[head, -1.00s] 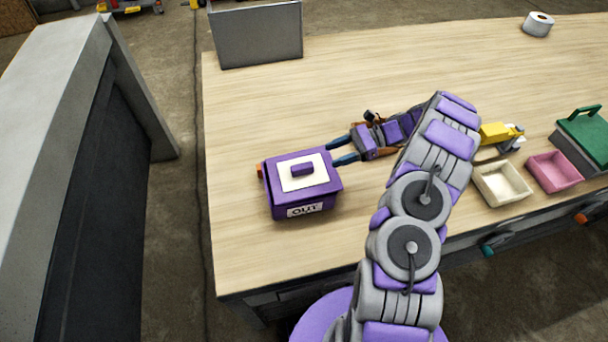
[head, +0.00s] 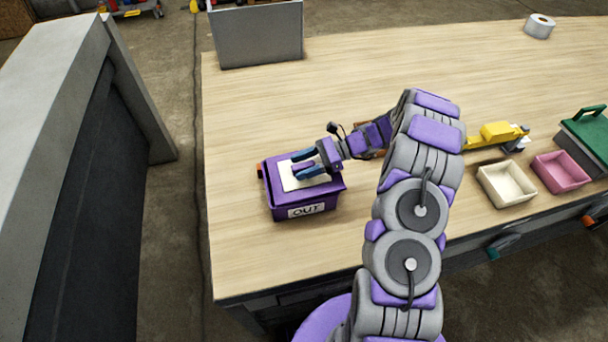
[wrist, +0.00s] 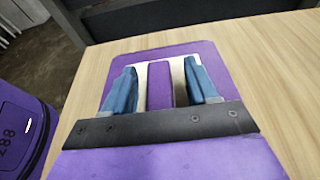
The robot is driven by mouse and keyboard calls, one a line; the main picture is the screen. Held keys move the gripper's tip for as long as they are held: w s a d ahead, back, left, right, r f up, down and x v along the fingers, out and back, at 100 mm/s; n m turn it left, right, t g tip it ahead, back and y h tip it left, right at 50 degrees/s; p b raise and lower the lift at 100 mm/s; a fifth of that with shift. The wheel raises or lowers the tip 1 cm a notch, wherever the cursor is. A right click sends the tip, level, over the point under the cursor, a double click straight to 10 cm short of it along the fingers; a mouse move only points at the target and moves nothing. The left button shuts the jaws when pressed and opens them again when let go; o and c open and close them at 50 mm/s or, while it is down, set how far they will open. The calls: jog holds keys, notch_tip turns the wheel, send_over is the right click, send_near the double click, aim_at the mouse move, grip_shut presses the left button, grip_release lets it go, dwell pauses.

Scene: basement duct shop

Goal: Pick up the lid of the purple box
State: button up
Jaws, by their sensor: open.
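The purple box (head: 280,203) with an "OUT" label stands near the left end of the wooden bench. Its lid (head: 288,183) is on top, with a white panel and a purple handle. My gripper (head: 303,168) is over the lid, coming in from the right, and its blue fingers are open. In the wrist view the lid handle (wrist: 159,84) lies between the two fingers of my gripper (wrist: 161,88), with a gap on each side. The fingers partly hide the handle in the head view. I cannot tell how far the fingertips are above the lid.
A grey upright panel (head: 256,34) stands at the bench's back left. To the right are a cream tray (head: 506,184), a pink tray (head: 561,172), a yellow tool (head: 498,134) and a green-lidded box (head: 590,135). A paper roll (head: 539,26) is at the back.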

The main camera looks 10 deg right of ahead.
jog(key=shift+d, duration=0.2)
jog(key=c, duration=0.7)
jog(key=shift+a, duration=0.1)
grip_shut()
jog(key=shift+r, duration=0.15)
